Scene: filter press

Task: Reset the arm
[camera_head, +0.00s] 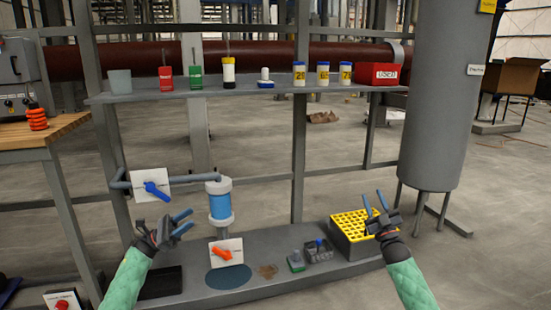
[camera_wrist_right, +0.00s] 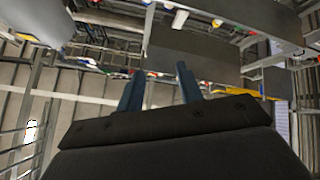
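My left gripper (camera_head: 180,220) is above the left part of the low grey bench (camera_head: 190,291), near the blue filter housing. Its blue fingers are apart and nothing shows between them. My right gripper (camera_head: 375,204) is raised in front of the yellow-topped rack at the bench's right end. Its two blue fingers point up with a gap between them. In the right wrist view the fingers (camera_wrist_right: 158,88) stand apart with nothing held. Both arms have green sleeves.
A blue filter housing (camera_head: 220,202), a blue-handled valve (camera_head: 156,190) and an orange-handled valve (camera_head: 222,253) stand near my left gripper. A yellow rack (camera_head: 349,225) is beside my right. A shelf (camera_head: 240,92) holds several bottles, and a grey tank (camera_head: 438,100) stands right.

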